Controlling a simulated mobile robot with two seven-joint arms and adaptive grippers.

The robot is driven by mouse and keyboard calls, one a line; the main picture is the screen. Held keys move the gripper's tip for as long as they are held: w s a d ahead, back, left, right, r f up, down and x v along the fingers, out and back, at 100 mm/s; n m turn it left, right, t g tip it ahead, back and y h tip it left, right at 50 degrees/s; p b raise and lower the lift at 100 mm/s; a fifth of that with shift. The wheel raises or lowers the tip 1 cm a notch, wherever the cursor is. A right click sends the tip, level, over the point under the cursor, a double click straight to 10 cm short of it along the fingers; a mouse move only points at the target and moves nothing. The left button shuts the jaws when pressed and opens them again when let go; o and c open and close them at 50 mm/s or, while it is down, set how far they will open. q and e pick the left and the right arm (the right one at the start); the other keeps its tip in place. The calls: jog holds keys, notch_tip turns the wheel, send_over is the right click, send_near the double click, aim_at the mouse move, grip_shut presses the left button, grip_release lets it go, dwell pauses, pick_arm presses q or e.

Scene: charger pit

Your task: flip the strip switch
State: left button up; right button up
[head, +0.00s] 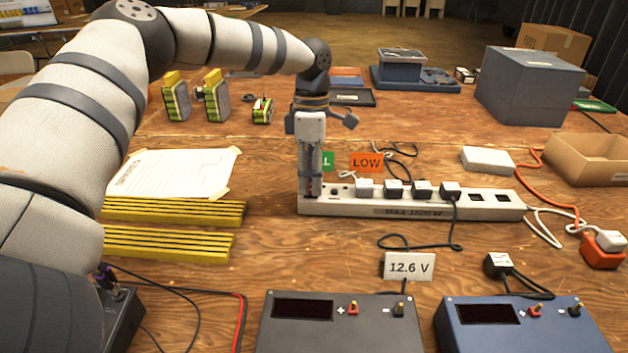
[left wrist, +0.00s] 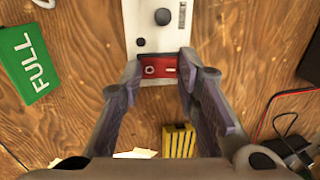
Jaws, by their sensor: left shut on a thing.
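The white power strip (head: 420,208) lies across the middle of the wooden table, with several plugs in it. Its red rocker switch (left wrist: 158,69) is at the strip's end in the left wrist view, marked with a circle and a line. My left gripper (head: 311,190) points down over the left end of the strip. In the left wrist view my left gripper (left wrist: 159,72) has one fingertip on each side of the switch, shut on it. The fingers hide most of the switch in the head view. My right gripper is not in view.
An orange LOW card (head: 367,162) and a green FULL card (left wrist: 29,65) lie behind the strip. Two dark charger boxes (head: 340,325) stand in front; cables run around the strip's right end.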

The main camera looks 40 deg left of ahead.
pick_arm(q)
jog(key=shift+s+d+f, duration=0.1)
jog(key=o, duration=1.2)
jog(key=shift+c, duration=0.2)
notch_tip(320, 180, up, 12)
jog(key=w+a, duration=0.1)
jog(key=shift+w, duration=0.15)
